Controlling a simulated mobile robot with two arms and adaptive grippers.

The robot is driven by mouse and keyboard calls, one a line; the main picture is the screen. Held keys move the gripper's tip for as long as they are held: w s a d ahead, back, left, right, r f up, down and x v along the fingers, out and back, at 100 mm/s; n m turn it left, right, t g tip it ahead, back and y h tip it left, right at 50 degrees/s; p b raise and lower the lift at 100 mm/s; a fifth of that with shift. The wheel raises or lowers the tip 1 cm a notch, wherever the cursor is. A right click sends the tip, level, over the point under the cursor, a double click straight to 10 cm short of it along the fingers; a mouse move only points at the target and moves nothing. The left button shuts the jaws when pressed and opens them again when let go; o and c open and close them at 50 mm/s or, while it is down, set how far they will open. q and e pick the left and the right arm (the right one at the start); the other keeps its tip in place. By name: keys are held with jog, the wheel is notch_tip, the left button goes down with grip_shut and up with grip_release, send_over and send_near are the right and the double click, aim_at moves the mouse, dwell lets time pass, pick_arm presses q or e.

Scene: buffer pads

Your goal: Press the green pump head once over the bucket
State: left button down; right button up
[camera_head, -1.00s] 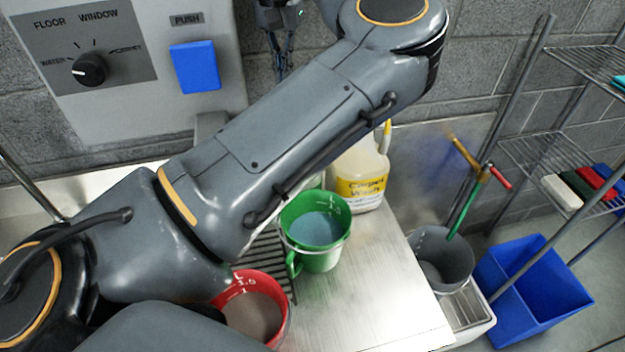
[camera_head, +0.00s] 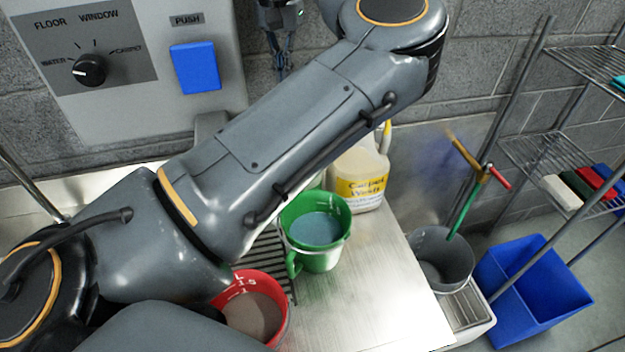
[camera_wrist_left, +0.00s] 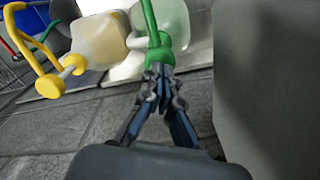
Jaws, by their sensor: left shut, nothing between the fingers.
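The green pump head (camera_wrist_left: 157,50) shows in the left wrist view, on a whitish jug (camera_wrist_left: 128,68). My left gripper (camera_wrist_left: 160,72) is shut and empty, its fingertips overlapping the pump head's lower edge in that view; I cannot tell if they touch. In the head view my left gripper (camera_head: 282,72) hangs near the wall at the top, and my arm hides the green pump. A green bucket (camera_head: 318,232) with bluish liquid stands on the metal counter (camera_head: 370,290). My right gripper is out of view.
A yellow pump (camera_wrist_left: 48,80) is left of the green one. A Carpet jug (camera_head: 360,180), a red bucket (camera_head: 268,285) and a grey bucket (camera_head: 440,255) stand nearby. A wall dispenser (camera_head: 120,100) is at left. The counter's front right is clear.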

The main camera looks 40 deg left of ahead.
pick_arm(q)
jog(key=shift+f, duration=0.15)
jog(key=shift+f+b, duration=1.65)
jog(key=shift+f, duration=0.65)
jog(key=shift+r, duration=0.1)
jog(key=shift+r+p, duration=1.75)
jog(key=shift+r, duration=0.55)
notch_tip(320, 180, up, 5)
jog(key=p, duration=0.4)
jog(key=shift+r, duration=0.1)
